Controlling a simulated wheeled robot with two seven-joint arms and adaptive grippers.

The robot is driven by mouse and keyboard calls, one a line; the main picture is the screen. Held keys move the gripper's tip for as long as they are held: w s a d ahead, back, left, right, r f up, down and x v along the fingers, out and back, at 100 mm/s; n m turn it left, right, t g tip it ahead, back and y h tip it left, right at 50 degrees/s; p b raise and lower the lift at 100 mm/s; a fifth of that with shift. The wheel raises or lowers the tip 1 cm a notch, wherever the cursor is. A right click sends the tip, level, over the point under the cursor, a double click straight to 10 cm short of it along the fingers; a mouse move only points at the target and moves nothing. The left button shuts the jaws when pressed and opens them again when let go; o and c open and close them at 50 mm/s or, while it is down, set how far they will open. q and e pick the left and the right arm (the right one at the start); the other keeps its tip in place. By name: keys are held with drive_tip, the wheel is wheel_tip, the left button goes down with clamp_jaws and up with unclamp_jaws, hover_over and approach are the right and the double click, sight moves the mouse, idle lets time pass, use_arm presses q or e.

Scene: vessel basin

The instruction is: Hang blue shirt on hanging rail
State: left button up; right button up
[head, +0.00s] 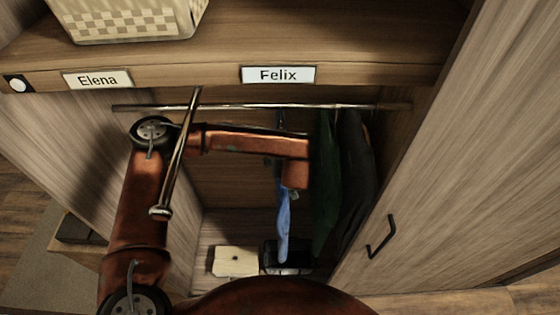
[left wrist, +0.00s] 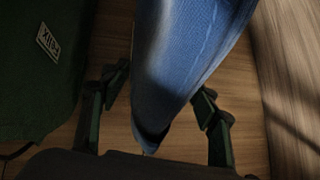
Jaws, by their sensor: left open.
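The blue shirt (head: 283,222) hangs as a narrow strip below the metal hanging rail (head: 235,106), left of the dark clothes. My left arm hides its middle, and I cannot clearly see how its top meets the rail. In the left wrist view the blue shirt (left wrist: 185,60) passes between the spread fingers of my left gripper (left wrist: 162,88), which is open. My right gripper is not in view.
A green garment (head: 326,175) and a dark garment (head: 355,185) hang at right; the green garment (left wrist: 40,60) bears a Felix tag. A metal rod (head: 176,158) slopes down before my arm. A pale box (head: 235,261) and dark shoes (head: 286,257) lie below. A door (head: 450,170) stands at right.

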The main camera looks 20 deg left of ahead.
use_arm(q)
drive_tip(key=v, duration=1.2)
drive_tip(key=shift+f, duration=0.1)
